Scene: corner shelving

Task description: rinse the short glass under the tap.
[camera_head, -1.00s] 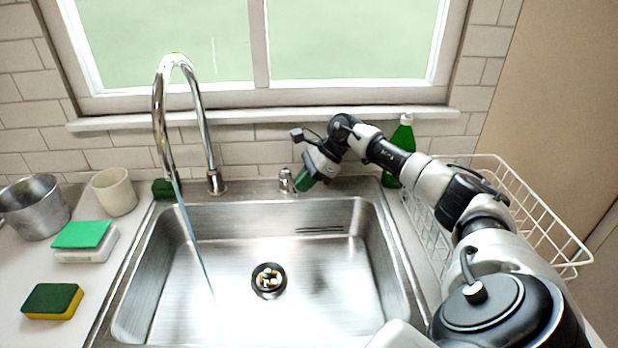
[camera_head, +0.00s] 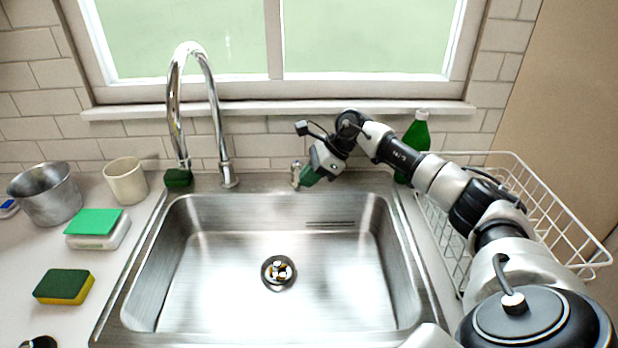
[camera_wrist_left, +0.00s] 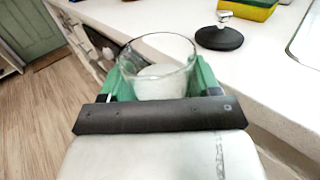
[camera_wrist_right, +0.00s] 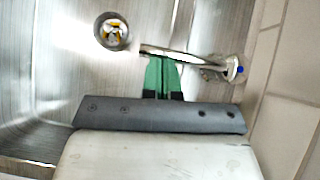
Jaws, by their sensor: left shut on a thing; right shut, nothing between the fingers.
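The short glass (camera_wrist_left: 155,85), clear and open-topped, is held between the green fingers of my left gripper (camera_wrist_left: 160,75), beside the counter's front edge in the left wrist view. Neither shows in the head view. The chrome tap (camera_head: 180,100) arches over the sink's back left, with no water stream visible. My right gripper (camera_head: 308,177) is shut and empty beside the small tap handle (camera_head: 296,173) behind the sink. The right wrist view shows its closed fingertips (camera_wrist_right: 163,60) by the handle's long lever (camera_wrist_right: 185,55); contact is unclear.
The steel sink (camera_head: 190,290) is empty, with small pieces in its drain (camera_head: 278,271). A metal pot (camera_head: 45,195), cream cup (camera_head: 126,181), green-topped white block (camera_head: 97,228) and sponge (camera_head: 64,287) crowd the left counter. A green bottle (camera_head: 415,140) and wire rack (camera_head: 545,210) stand right.

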